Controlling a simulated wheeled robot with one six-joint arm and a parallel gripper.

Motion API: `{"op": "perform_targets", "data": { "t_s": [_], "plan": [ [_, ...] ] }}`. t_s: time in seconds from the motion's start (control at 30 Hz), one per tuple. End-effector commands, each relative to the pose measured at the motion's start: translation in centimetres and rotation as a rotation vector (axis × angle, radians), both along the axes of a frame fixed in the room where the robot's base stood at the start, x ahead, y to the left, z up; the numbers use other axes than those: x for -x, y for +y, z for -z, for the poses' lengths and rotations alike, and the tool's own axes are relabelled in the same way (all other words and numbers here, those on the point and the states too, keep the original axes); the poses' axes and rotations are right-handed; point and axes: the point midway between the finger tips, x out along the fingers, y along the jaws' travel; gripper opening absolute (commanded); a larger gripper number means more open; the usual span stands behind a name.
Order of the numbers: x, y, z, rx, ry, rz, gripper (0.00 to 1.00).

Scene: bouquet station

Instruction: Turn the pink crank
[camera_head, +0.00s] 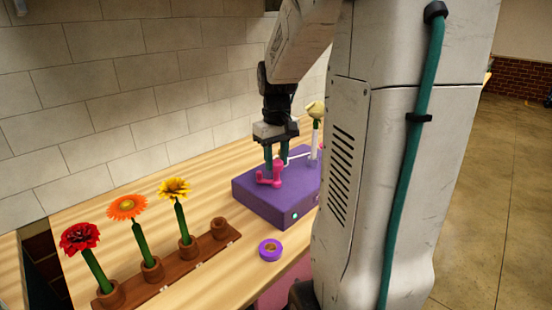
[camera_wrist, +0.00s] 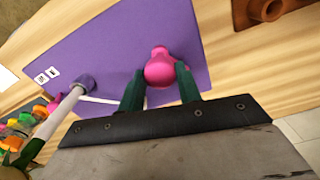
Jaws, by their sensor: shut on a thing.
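The pink crank (camera_head: 268,177) stands on top of a purple box (camera_head: 264,208), which rests on the wooden table. My gripper (camera_head: 276,163) points down over the box, with its green fingers at the crank. In the wrist view, the rounded pink crank top (camera_wrist: 160,68) sits between the two green fingers of my gripper (camera_wrist: 161,90), which are shut on it. The lower part of the crank is hidden in the wrist view.
A pale flower (camera_head: 316,110) on a white stem stands in a holder on the box. A wooden rack (camera_head: 170,278) holds red, orange and yellow flowers at left, with one empty cup (camera_head: 219,228). A purple tape roll (camera_head: 270,250) lies in front of the box.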

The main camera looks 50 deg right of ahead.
Motion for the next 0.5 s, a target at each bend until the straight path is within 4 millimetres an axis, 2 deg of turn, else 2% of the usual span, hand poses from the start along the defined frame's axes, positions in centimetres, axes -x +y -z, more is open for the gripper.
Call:
{"op": "perform_targets", "data": {
  "t_s": [0.3,0.5],
  "plan": [
    [-0.01,-0.01,-0.04,0.0,0.0,0.288,0.11],
    [-0.01,0.0,-0.05,0.0,-0.001,0.32,0.11]
  ]
}}
